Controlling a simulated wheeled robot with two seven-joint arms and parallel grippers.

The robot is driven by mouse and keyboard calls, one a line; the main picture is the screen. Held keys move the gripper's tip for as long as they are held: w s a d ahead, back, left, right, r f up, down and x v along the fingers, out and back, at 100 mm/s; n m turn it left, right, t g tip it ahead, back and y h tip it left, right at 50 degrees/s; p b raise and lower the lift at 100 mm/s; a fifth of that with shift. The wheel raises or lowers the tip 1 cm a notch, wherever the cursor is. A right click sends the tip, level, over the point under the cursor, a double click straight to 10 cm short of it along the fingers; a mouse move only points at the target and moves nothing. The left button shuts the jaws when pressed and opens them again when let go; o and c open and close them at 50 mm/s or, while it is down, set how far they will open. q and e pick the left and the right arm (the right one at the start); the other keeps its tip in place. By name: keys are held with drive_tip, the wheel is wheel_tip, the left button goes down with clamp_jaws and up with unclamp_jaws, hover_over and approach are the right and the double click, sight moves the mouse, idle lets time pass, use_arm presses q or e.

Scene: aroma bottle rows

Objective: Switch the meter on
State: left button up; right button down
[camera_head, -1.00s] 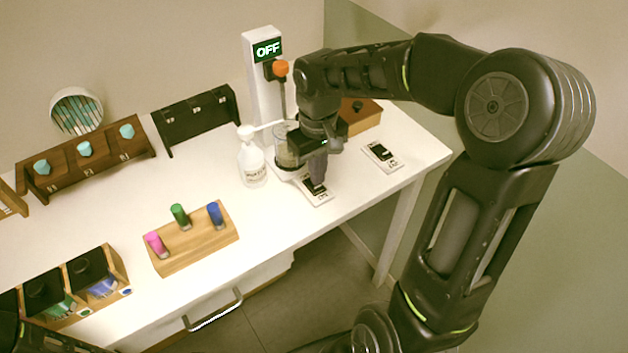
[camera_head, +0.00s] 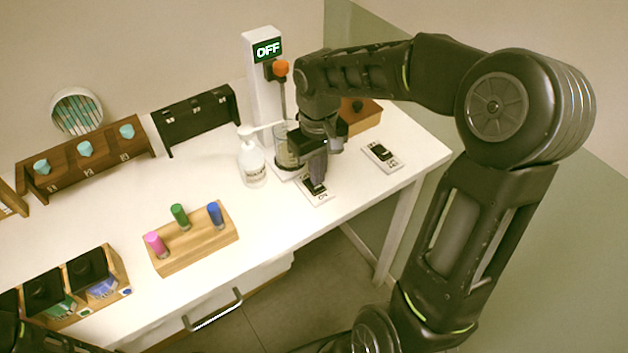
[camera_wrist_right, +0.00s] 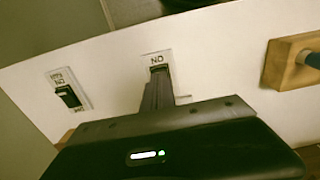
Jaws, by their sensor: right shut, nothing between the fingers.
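The meter (camera_head: 262,95) is a white column at the back of the table with a green display reading OFF. A switch plate (camera_head: 319,198) marked ON lies on the table in front of the meter's base. My right gripper (camera_head: 316,182) points down with its fingers shut and empty, at the switch plate. In the right wrist view the closed fingers (camera_wrist_right: 158,88) reach the plate (camera_wrist_right: 158,57) and cover most of its rocker; contact is not clear. A second switch plate (camera_head: 382,156) lies to the right and also shows in the wrist view (camera_wrist_right: 68,92). My left gripper is not visible.
A white pump bottle (camera_head: 251,164) and a glass beaker (camera_head: 287,148) stand just left of my right gripper. A wooden block (camera_head: 195,244) with pink, green and blue vials is in the front middle. A brown box (camera_head: 362,116) is behind.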

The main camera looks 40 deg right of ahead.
drive_tip(key=shift+f+b, duration=0.8)
drive_tip(key=shift+f, duration=0.25)
idle(0.4)
drive_tip(key=shift+r, duration=0.15)
drive_tip(key=shift+r+p, duration=2.7)
drive_tip(key=shift+r, duration=0.75)
